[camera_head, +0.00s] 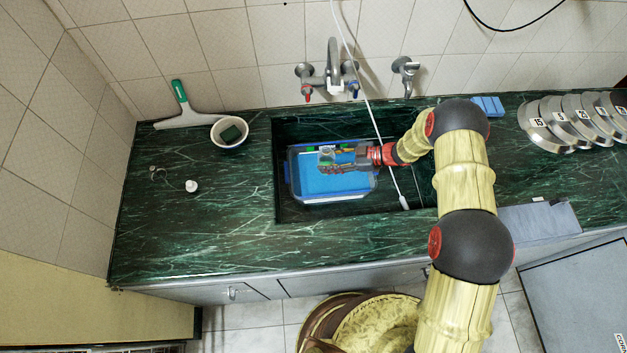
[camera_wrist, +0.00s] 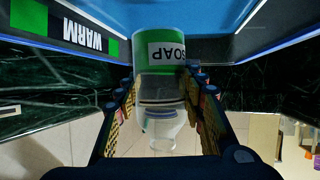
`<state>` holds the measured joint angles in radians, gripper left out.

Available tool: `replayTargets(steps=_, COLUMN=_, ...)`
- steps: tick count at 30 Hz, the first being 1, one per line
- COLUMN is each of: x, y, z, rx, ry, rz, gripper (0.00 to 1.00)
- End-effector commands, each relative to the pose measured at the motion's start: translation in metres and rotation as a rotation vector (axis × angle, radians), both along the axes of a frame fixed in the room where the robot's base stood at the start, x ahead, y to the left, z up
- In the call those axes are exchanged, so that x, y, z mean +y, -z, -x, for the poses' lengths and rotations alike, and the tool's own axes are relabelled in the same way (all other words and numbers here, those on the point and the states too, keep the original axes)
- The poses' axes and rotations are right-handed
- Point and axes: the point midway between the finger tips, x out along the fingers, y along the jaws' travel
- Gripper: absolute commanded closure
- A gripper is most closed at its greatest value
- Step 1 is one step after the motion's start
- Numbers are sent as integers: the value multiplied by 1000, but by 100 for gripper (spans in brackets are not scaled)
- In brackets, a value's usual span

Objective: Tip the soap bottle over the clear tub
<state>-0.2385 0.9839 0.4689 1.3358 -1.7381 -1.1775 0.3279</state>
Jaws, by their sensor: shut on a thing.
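The clear tub (camera_head: 335,199) sits in the sink and holds blue liquid. My gripper (camera_head: 345,160) reaches in from the right, over the tub. In the wrist view it is shut on the soap bottle (camera_wrist: 160,50), a clear bottle with a green band and a SOAP label, between its two fingers. One end of the bottle lies over the blue liquid. In the head view the gripper partly hides the bottle, and its exact tilt is hard to tell.
A faucet (camera_head: 333,68) stands behind the sink, and a thin white hose (camera_head: 371,115) crosses it. A bowl with a sponge (camera_head: 229,132) and a green-handled squeegee (camera_head: 183,105) lie left. The left counter front is mostly clear.

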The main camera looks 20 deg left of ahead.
Motion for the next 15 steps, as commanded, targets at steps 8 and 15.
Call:
replayTargets(steps=8, x=1, y=7, z=4, rx=-128, ry=-1, rz=35, gripper=90)
replayTargets(steps=15, x=2, y=17, z=8, rx=-245, ry=-1, rz=64, gripper=90)
